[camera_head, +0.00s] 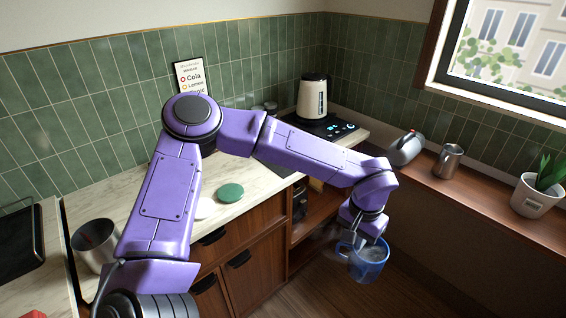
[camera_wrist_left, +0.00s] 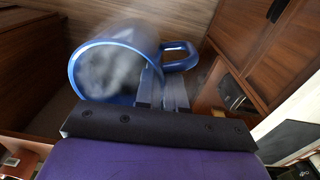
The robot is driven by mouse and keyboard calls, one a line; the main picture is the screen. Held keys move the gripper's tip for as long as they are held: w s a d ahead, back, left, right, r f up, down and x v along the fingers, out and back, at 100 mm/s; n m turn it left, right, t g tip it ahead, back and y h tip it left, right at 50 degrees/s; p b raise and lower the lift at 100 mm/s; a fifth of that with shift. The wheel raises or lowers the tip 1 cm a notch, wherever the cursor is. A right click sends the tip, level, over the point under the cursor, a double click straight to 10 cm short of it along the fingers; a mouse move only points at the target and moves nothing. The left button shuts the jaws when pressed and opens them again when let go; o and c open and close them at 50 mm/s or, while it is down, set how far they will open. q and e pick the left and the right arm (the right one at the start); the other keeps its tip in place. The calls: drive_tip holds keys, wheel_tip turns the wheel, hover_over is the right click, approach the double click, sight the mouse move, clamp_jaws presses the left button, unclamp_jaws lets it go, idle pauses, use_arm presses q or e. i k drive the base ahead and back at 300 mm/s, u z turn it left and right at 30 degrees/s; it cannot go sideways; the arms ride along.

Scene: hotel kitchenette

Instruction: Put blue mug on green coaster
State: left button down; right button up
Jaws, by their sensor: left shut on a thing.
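The blue mug (camera_head: 368,260) is held by my left gripper (camera_head: 357,240) in the head view, out over the floor in front of the counter. In the left wrist view the mug (camera_wrist_left: 113,62) appears large, with the gripper fingers (camera_wrist_left: 163,88) shut on it near its handle side. The mug's inside looks greyish and blurred. The green coaster (camera_head: 230,192) lies flat on the marble counter, to the left of the gripper and apart from it. My right gripper is not in view.
A white round coaster (camera_head: 205,208) lies beside the green one. A kettle (camera_head: 312,97) stands at the back of the counter. A metal jug (camera_head: 449,161), a tipped grey container (camera_head: 407,149) and a potted plant (camera_head: 538,195) are on the window ledge. A metal bin (camera_head: 95,243) is at the left.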

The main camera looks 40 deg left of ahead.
sight(242, 186)
drive_tip(key=z, duration=0.4)
drive_tip(key=i, duration=1.8)
drive_tip(key=u, duration=3.15)
